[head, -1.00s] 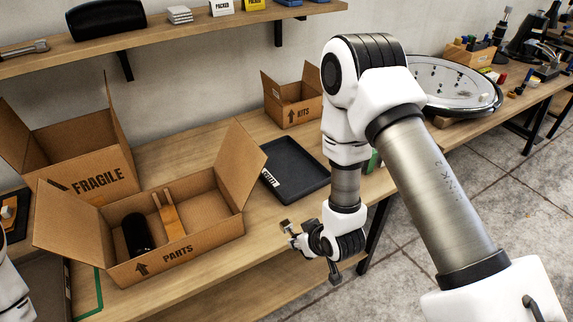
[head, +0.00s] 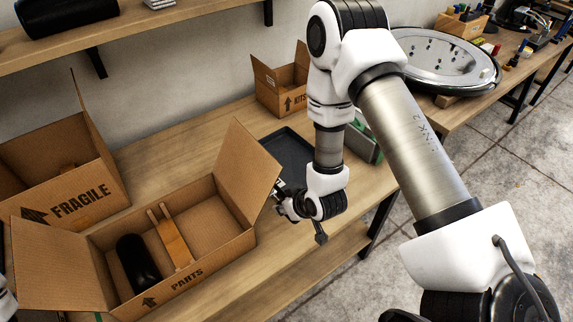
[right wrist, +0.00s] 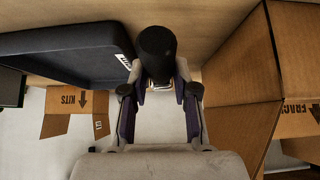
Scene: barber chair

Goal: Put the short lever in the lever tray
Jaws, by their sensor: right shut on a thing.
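The short lever (right wrist: 157,50), with a black cylindrical grip, is held between the fingers of my right gripper (right wrist: 160,98). In the head view my right gripper (head: 282,192) is small and close to the right flap of the parts box, and the lever is hard to make out there. The dark lever tray (head: 288,150) lies on the bench just behind the gripper, partly hidden by the box flap and my arm. In the right wrist view the tray (right wrist: 60,45) is left of the lever, its white label close to the grip. My left gripper is out of view.
The open parts box (head: 205,279) holds a black cylinder (head: 137,263) and a wooden piece (head: 172,238). The fragile box (head: 85,205) stands at left and the kits box (head: 278,88) behind the tray. A round mirror-like disc (head: 440,62) lies at right.

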